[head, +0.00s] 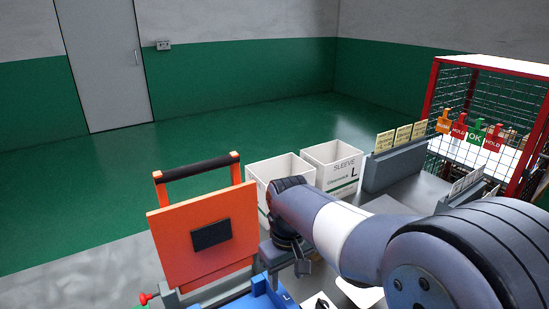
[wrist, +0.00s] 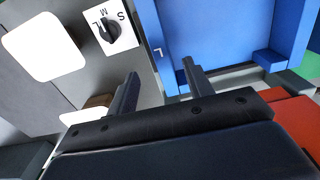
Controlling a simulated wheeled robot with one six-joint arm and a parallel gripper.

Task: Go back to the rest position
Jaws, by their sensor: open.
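My gripper (wrist: 158,88) is open in the wrist view, its two dark fingers apart with nothing between them. Below the fingers' tips lie a grey surface and the edge of a blue tray (wrist: 150,35) marked L. In the head view my arm reaches in from the right, and the gripper end (head: 300,262) hangs beside an orange panel (head: 178,249). The blue tray shows there only in part at the bottom edge (head: 285,298).
A dial plate (wrist: 122,38) marked S, M and L sits left of the blue tray. Two white bins (head: 340,192) stand behind my arm. A grey card rack (head: 392,170) and a red-framed mesh cage (head: 432,95) stand at the right. The green floor at left is clear.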

